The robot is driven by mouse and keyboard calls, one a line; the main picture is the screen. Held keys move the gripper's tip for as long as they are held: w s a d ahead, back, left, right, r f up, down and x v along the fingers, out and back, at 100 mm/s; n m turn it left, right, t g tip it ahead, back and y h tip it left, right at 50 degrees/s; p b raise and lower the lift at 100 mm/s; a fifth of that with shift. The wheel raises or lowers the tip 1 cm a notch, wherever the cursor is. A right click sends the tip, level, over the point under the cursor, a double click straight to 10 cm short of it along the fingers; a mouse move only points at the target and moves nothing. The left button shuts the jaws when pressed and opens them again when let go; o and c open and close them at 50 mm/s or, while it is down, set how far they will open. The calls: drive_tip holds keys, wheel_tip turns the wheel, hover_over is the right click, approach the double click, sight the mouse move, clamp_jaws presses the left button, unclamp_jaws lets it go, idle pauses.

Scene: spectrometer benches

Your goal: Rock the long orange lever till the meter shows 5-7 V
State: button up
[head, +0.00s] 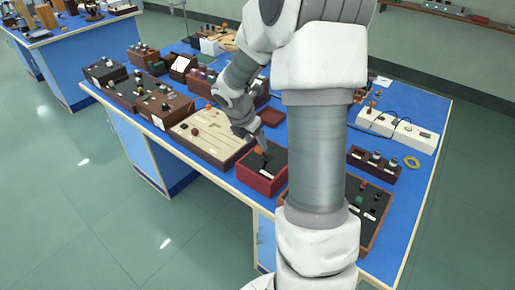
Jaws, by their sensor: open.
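A dark-topped red box (266,184) stands near the front edge of the blue bench. A small orange part (259,151), possibly the orange lever, shows at its far side, partly hidden by my gripper. My gripper (261,141) is open and points down just above this part; I cannot tell if they touch. A dark box with a pale slanted face (181,66) stands farther back on the left and may be the meter. I cannot read a value on it.
A pale board in a brown frame (207,140) lies left of the red box. Dark boxes with knobs (163,105) crowd the left. My arm hides the bench middle.

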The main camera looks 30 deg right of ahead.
sight(258, 147)
drive_tip(key=shift+x, duration=1.65)
clamp_jaws()
